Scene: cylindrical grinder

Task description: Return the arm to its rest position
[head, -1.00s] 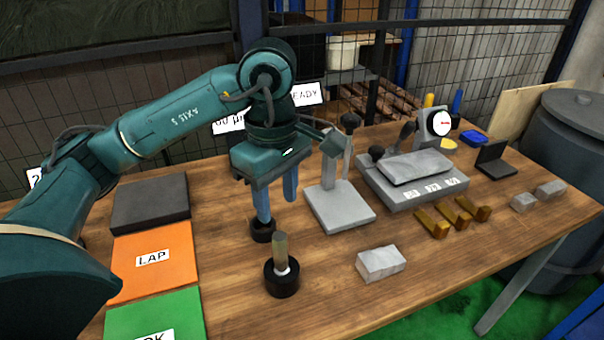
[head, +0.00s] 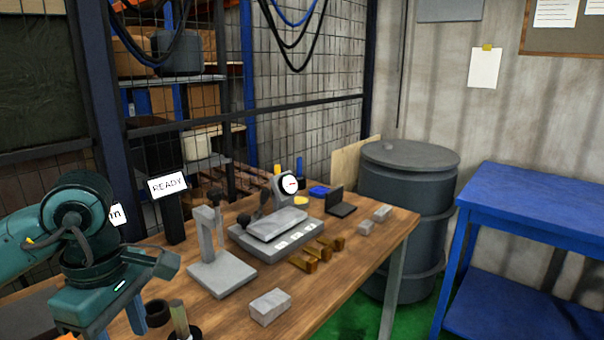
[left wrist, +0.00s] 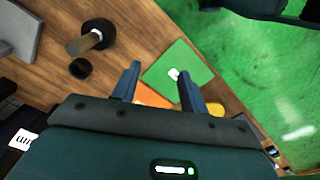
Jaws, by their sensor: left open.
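My left arm comes in at the lower left of the head view, with the teal gripper body above the wooden table (head: 345,245). A finger shows beside a black ring (head: 157,313). In the left wrist view my left gripper (left wrist: 160,85) has its two fingers wide apart with nothing between them. Beyond the fingertips lies a green mat (left wrist: 190,62), with part of an orange mat (left wrist: 150,96) nearer. A pin in a black holder (left wrist: 97,36) stands off to the left in that view. My right gripper is not in view.
A grey stand (head: 222,278), a plate with a dial gauge (head: 275,232), brass blocks (head: 317,255) and a grey block (head: 270,306) occupy the table. A dark drum (head: 408,215) and a blue bench (head: 540,215) stand at the right. Green floor is clear between them.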

